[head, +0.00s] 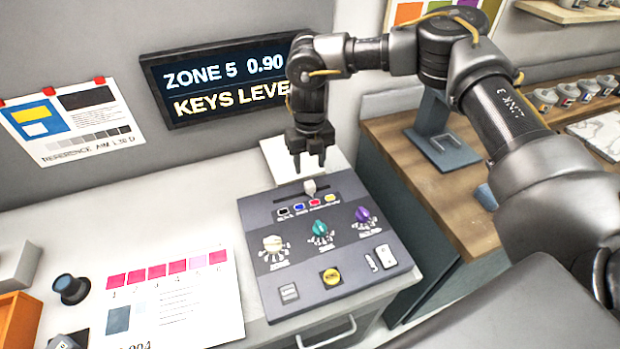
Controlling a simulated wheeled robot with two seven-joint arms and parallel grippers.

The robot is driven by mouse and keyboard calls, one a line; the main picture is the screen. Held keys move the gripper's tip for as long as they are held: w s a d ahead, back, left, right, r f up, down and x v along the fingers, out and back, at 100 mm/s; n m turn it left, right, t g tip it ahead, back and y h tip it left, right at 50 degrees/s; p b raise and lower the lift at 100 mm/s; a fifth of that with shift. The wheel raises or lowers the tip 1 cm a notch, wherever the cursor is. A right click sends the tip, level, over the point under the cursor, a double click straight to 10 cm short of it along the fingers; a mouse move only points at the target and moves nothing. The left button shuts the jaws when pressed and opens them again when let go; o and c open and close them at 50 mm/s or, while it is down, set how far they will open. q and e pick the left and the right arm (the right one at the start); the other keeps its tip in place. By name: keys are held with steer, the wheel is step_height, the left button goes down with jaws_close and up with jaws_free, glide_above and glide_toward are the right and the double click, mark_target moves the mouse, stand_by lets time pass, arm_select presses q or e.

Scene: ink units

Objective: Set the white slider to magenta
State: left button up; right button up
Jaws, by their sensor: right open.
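The white slider (310,187) is a small pale cap near the top of a dark grey console (265,213). Below it is a row of colour marks: black (284,211), blue (299,208), magenta (315,203) and yellow (330,198). The cap appears closest to the magenta mark; its exact alignment is hard to tell. My right gripper (310,163) points down with open, empty fingers, just above and behind the slider in the picture, apparently not touching it. My left gripper is out of view.
The console also has white (275,244), teal (320,229) and purple (363,214) knobs, a yellow button (331,277) and a white rocker switch (386,254). A display (225,80) hangs behind. A swatch sheet (175,300) lies left of the console.

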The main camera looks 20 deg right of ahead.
step_height(320, 180, up, 4)
steer(key=shift+f+b, duration=0.15)
steer(key=shift+b, duration=0.2)
